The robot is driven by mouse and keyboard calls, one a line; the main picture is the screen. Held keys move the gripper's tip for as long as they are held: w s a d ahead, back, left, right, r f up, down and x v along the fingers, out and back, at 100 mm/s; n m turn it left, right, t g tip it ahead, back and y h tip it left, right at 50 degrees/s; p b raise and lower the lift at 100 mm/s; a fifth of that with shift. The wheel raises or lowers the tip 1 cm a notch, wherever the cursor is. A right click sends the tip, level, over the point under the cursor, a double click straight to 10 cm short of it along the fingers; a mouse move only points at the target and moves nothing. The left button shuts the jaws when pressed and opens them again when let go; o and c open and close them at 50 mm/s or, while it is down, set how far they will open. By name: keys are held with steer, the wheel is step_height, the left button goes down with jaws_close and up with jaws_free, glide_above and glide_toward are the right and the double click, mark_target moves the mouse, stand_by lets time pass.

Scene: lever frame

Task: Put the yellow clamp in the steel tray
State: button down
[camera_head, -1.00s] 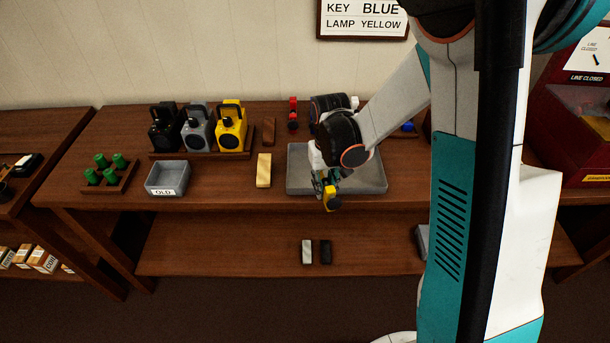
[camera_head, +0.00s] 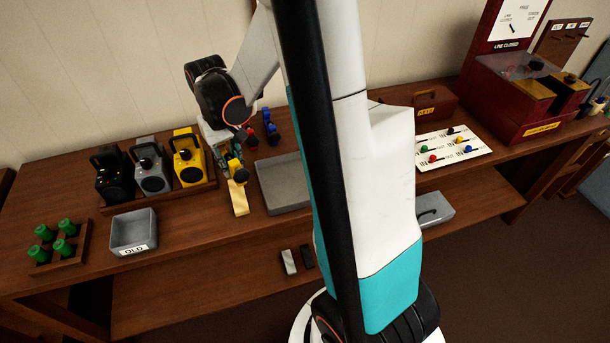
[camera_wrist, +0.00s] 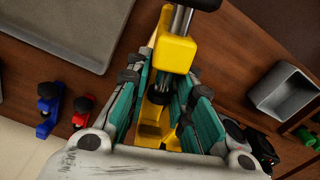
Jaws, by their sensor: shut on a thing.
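The yellow clamp (camera_head: 239,175) is held in my gripper (camera_head: 233,162), above the table and left of the steel tray. In the wrist view the clamp (camera_wrist: 175,52) shows its yellow body, steel rod and dark pad between the fingers (camera_wrist: 160,105). My gripper is shut on it. The steel tray (camera_head: 283,186) is grey, shallow and empty in the part that shows; my arm hides its right side. The tray also shows at the upper left of the wrist view (camera_wrist: 60,62).
Yellow (camera_head: 190,160), grey and black lamps stand to the left. A grey bin marked OLD (camera_head: 133,246) is at front left. Blue (camera_wrist: 48,110) and red (camera_wrist: 82,110) clamps stand behind.

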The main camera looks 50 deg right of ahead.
mark_target(281, 188)
steer(key=s+d+r+m+p, duration=0.1)
steer(key=s+d+r+m, duration=0.15)
steer(key=d+r, duration=0.2)
steer(key=s+d+r+m, duration=0.1)
steer(key=s+d+r, duration=0.25)
steer(key=d, duration=0.25)
steer(key=f+b, duration=0.2)
steer(key=f, duration=0.4)
steer(key=f+b, duration=0.2)
steer(key=f, duration=0.5)
steer(key=f+b, duration=0.2)
steer(key=f, duration=0.5)
steer(key=shift+s+d, duration=0.2)
steer(key=shift+s, duration=0.15)
steer(key=shift+f, duration=0.1)
steer(key=shift+f+b, duration=0.15)
steer(key=shift+b, duration=0.2)
steer(key=c, duration=1.4)
jaws_free()
step_height(281, 188, up, 12)
steer(key=p, duration=0.4)
steer(key=shift+r, duration=0.25)
